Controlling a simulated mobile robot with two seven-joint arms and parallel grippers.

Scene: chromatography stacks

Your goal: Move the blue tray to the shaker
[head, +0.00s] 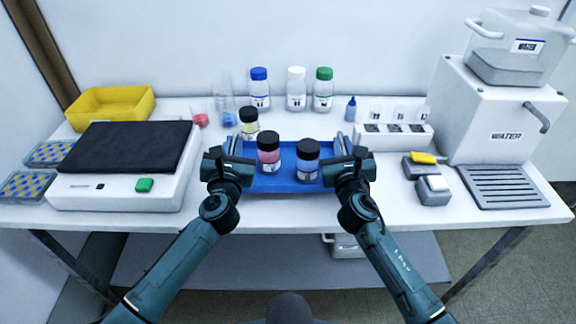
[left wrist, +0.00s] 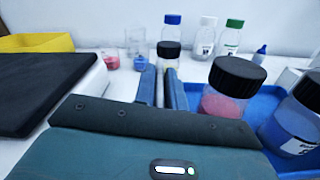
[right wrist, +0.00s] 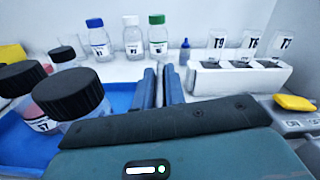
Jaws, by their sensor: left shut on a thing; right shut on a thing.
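The blue tray (head: 285,186) is at the middle of the white bench near its front edge. A pink-filled bottle (head: 268,157) and a blue-filled bottle (head: 307,162), both black-capped, stand upright on it. A yellow-filled bottle (head: 249,124) stands at its back left; I cannot tell whether it is on the tray. My left gripper (head: 233,148) is shut on the tray's left side and my right gripper (head: 345,148) on its right side. The exact grip points are hidden. The shaker (head: 120,190), white with a black top (head: 130,148) and green button, stands at the left.
A yellow bin (head: 112,106) is behind the shaker and patterned racks (head: 30,186) are left of it. Beakers (head: 200,118) and capped bottles (head: 295,90) stand at the back. A white vial block (head: 393,136), small boxes and a WALTER water unit (head: 500,115) fill the right.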

